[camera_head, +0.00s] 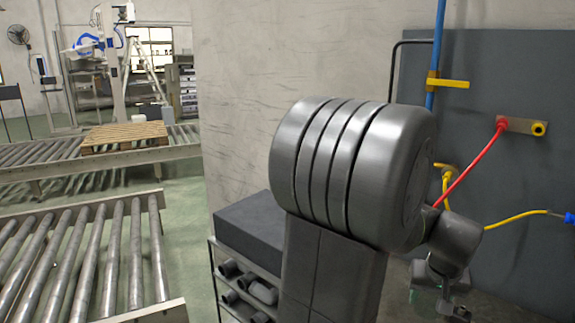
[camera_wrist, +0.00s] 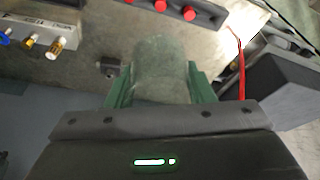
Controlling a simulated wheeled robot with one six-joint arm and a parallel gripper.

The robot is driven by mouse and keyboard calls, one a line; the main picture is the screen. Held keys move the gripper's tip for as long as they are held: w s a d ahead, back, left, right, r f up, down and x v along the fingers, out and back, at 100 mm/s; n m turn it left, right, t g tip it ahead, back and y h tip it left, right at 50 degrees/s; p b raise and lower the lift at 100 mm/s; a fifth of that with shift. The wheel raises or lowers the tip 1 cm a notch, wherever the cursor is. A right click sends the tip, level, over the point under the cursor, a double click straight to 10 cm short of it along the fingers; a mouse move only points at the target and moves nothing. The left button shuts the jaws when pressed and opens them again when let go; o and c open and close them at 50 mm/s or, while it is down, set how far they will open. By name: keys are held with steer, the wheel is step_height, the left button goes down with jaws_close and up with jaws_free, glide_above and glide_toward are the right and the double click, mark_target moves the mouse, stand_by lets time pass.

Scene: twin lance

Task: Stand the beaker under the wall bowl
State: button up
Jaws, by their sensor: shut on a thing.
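The beaker (camera_wrist: 160,58) is a dull, see-through grey-green vessel in the middle of the wrist view. My gripper (camera_wrist: 161,82) has green fingers on both sides of it and is shut on it. The lower part of the beaker is hidden behind the gripper body. In the head view my gripper (camera_head: 430,296) is small at the lower right, partly hidden behind my own arm, and the beaker cannot be made out there. I cannot make out the wall bowl in either view.
A dark wall panel (camera_head: 500,85) carries a blue pipe (camera_head: 437,45), a yellow valve handle (camera_head: 447,84), and red and yellow hoses. A rack with a dark top (camera_head: 250,222) stands left of my arm. Roller conveyors (camera_head: 80,255) fill the left. Red knobs (camera_wrist: 188,13) show in the wrist view.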

steer(key=w+a+f+n, duration=0.1)
steer(key=w+a+f, duration=0.45)
steer(key=w, duration=0.25)
steer(key=w+a+f+n, duration=0.1)
steer(key=w+a+f, duration=0.3)
steer(key=w+a, duration=0.3)
steer(key=w+a+f+n+y, duration=0.1)
steer(key=w+a+f, duration=0.25)
steer(key=a, duration=0.55)
steer(key=w+a+f+n, duration=0.1)
steer(key=w+a+f, duration=0.25)
steer(key=a, duration=0.45)
step_height(320, 180, down, 11)
steer(key=a+b, duration=0.1)
steer(key=b, duration=0.9)
steer(key=shift+s, duration=0.4)
